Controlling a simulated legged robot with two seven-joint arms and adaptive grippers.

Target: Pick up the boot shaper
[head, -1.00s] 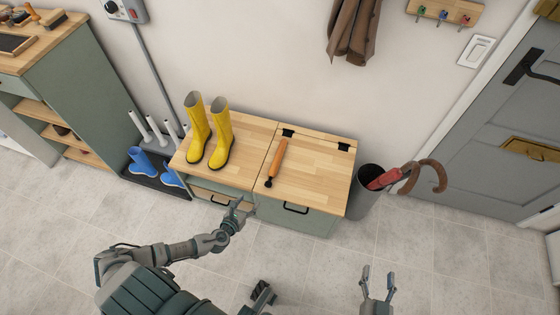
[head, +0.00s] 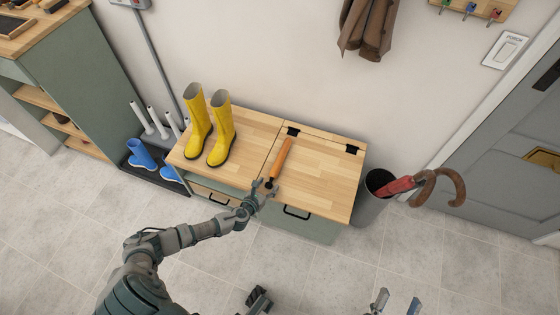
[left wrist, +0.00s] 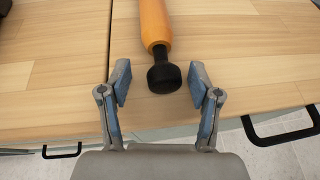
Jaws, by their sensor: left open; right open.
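The boot shaper (head: 281,158) is an orange rod with a black knob at its near end. It lies on the right part of the wooden bench top, just right of the seam. In the left wrist view the boot shaper (left wrist: 155,28) points toward me, its black knob between the fingertips with gaps on both sides. My left gripper (head: 264,185) is open at the bench's front edge; its blue-padded fingers also show in the left wrist view (left wrist: 160,84). My right gripper (head: 396,302) is open and empty, low over the floor at the bottom edge.
Yellow boots (head: 209,128) stand on the left part of the bench top (head: 320,185). Blue boots (head: 141,155) sit on a dark tray at the left. A bin (head: 373,197) with an umbrella (head: 400,184) stands right of the bench. A black handle (head: 297,211) sticks out in front.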

